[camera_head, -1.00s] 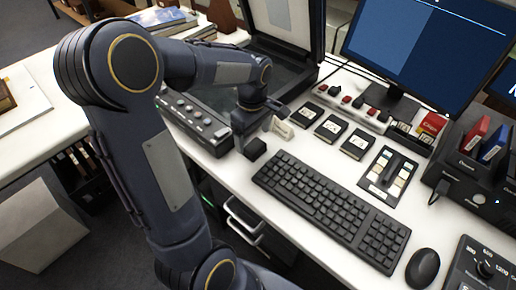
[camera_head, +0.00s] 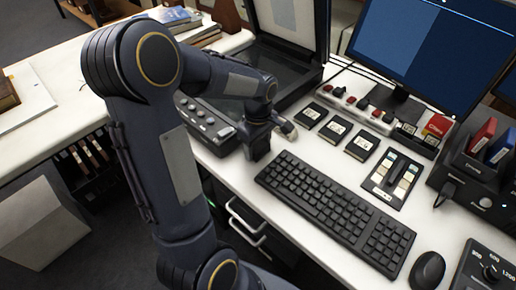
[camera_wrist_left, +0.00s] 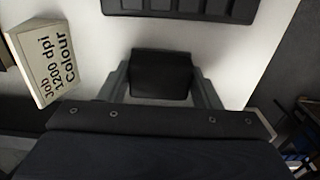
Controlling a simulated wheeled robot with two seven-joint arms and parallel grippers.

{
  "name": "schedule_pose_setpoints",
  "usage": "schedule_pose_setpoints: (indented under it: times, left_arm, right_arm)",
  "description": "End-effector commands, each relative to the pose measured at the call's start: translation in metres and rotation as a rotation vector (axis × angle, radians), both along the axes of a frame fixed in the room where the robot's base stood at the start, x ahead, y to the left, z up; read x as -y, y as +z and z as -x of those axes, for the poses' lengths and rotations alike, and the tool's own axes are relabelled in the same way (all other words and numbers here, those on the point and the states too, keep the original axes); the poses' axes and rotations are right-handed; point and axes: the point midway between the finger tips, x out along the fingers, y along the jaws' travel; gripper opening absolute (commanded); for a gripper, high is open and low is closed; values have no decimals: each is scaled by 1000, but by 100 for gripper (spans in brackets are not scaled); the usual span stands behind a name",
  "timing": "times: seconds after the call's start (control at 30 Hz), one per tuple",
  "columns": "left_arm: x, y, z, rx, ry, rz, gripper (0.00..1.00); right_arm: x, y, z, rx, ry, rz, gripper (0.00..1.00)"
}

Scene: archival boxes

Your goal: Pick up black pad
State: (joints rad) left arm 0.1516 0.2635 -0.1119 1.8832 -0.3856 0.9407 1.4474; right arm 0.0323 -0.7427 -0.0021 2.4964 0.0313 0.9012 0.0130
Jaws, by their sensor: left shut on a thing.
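The black pad (camera_wrist_left: 160,73) is a small dark block in the middle of the left wrist view, with a finger on each side of it. My left gripper (camera_wrist_left: 162,84) is shut on it. In the head view, my left gripper (camera_head: 259,146) is low at the front edge of the white desk, left of the keyboard. The pad is largely hidden by the gripper there. I cannot tell whether the pad still touches the desk. My right gripper is not in view.
A cream label block (camera_wrist_left: 44,62) reading "Job 1200 dpi Colour" stands close beside the gripper. The black keyboard (camera_head: 335,212) lies to the right, and a grey button panel (camera_head: 207,124) to the left. Several small black cards and an open scanner (camera_head: 292,77) are behind.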

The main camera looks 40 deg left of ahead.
Motion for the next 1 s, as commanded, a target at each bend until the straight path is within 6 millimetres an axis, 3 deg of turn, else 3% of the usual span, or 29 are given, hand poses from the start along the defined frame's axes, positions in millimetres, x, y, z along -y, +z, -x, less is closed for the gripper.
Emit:
schedule_pose_setpoints:
  times: [0.33,0.53,0.8,1.0]
  left_arm:
    - [0,6,0,1,0,-1,35]
    - [0,33,-1,5,0,-2,35]
    - [3,95,50,8,1,0,35]
    - [6,114,99,6,2,0,35]
  right_arm:
    - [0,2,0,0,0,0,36]
    - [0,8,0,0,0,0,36]
    - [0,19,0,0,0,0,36]
    - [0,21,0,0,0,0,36]
